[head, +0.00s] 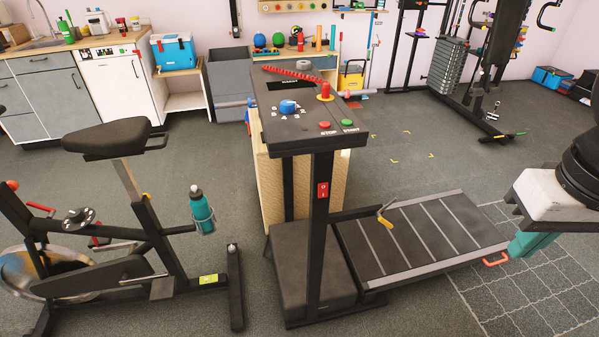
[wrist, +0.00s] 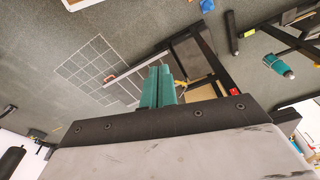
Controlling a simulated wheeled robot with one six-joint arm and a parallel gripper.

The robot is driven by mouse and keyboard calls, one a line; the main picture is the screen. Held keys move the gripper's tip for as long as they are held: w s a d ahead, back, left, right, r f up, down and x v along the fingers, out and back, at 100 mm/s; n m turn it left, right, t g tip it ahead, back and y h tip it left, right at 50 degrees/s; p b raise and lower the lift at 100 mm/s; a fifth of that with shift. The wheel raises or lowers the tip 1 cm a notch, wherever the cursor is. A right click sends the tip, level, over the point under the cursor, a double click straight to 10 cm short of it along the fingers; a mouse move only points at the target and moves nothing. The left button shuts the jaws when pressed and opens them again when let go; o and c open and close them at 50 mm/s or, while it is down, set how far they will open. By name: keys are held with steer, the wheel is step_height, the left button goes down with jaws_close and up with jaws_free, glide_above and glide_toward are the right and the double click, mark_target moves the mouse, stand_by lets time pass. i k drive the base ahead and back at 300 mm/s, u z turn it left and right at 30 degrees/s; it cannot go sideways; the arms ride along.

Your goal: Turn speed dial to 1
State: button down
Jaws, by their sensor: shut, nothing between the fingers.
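The blue speed dial (head: 288,107) is on the black treadmill console (head: 300,137), with small white marks around it that are too small to read. A red STOP button (head: 325,125) and a green START button (head: 348,123) are on the console's front edge. My gripper (head: 523,244) is at the far right of the head view, well away from the console, by the end of the treadmill belt (head: 425,230). Its teal fingers are together and empty in the wrist view (wrist: 158,86). The dial cannot be made out in the wrist view.
An exercise bike (head: 110,140) with a teal bottle (head: 201,212) is on the left. Open floor lies behind the treadmill.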

mark_target(287, 106)
steer(key=k, duration=0.5)
steer(key=z, duration=1)
steer(key=i, duration=0.75)
steer(key=u, duration=1.9)
steer(key=i, duration=0.5)
